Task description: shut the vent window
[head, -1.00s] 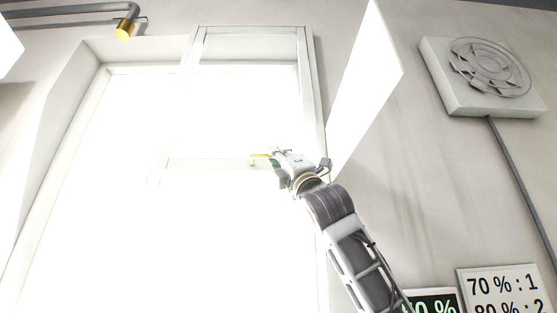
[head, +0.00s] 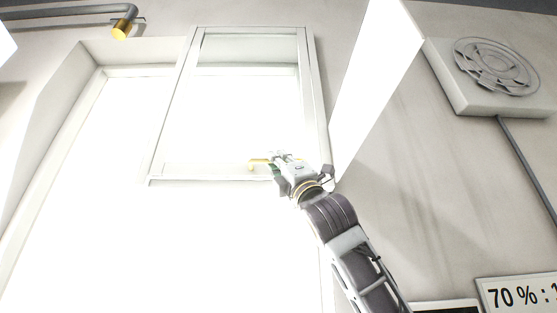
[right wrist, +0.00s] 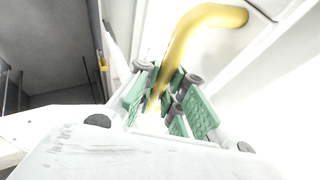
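The vent window (head: 301,112) is a pale framed sash in the upper part of the bright window opening. Its lower edge appears to stand away from the surrounding frame, though glare hides how wide the gap is. A yellow handle (head: 256,163) sits on its bottom rail. My right gripper (head: 275,164) is at this handle, reaching up from the lower right. In the right wrist view, the bent yellow handle (right wrist: 184,38) runs down between the green finger pads of the gripper (right wrist: 165,100), which appear closed around it. My left gripper is not in view.
A bright white panel (head: 372,75) juts out just right of the window, close to my right arm. A round-faced wall box (head: 495,75) with a cable is farther right, above a sign (head: 520,296). A pipe with a yellow end (head: 122,28) is at the upper left.

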